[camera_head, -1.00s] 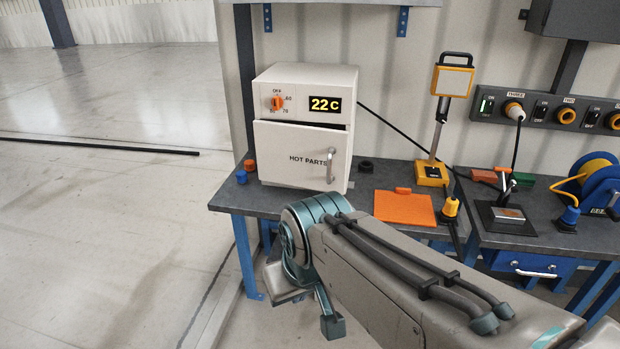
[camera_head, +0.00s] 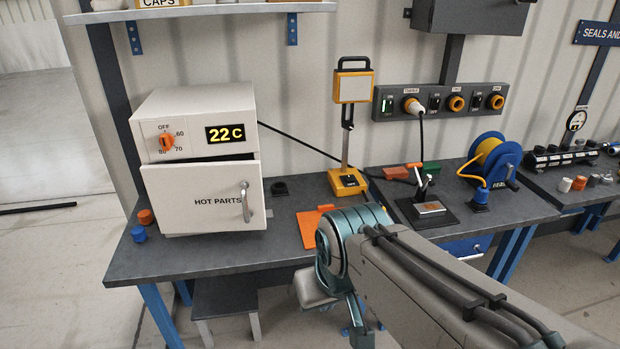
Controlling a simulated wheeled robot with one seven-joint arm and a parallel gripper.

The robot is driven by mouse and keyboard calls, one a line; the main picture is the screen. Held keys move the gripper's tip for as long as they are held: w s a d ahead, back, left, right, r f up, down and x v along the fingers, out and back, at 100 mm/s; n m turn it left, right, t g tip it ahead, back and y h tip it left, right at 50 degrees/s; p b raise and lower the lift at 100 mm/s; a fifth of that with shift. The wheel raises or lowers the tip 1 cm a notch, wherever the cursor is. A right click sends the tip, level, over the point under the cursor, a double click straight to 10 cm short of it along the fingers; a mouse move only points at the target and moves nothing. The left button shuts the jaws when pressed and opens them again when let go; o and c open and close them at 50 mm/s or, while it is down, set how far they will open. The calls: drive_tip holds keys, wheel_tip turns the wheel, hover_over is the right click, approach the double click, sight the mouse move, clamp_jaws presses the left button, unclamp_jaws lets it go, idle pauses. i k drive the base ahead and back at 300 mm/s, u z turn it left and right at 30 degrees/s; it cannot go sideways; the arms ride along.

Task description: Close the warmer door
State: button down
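The warmer (camera_head: 195,108) is a white box on the left bench, with an orange dial and a display reading 22 C. Its door (camera_head: 200,200), marked HOT PARTS, has a grey handle (camera_head: 246,202) at its right side. The door stands slightly ajar, with a dark gap along its top edge. My gripper (camera_head: 360,335) is partly visible below the arm's blue-grey joint, low and in front of the bench, right of the warmer and apart from the door. Its fingers are not clear enough to tell whether they are open or shut.
An orange mat (camera_head: 312,226) lies right of the warmer, partly behind my arm. A yellow-based lamp (camera_head: 347,182) stands behind it. Orange and blue caps (camera_head: 139,234) sit at the bench's left end. A stool (camera_head: 224,300) is under the bench.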

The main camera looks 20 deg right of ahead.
sight(214, 196)
drive_tip(key=z, duration=0.4)
drive_tip(key=i, duration=1.1)
drive_tip(key=u, duration=0.25)
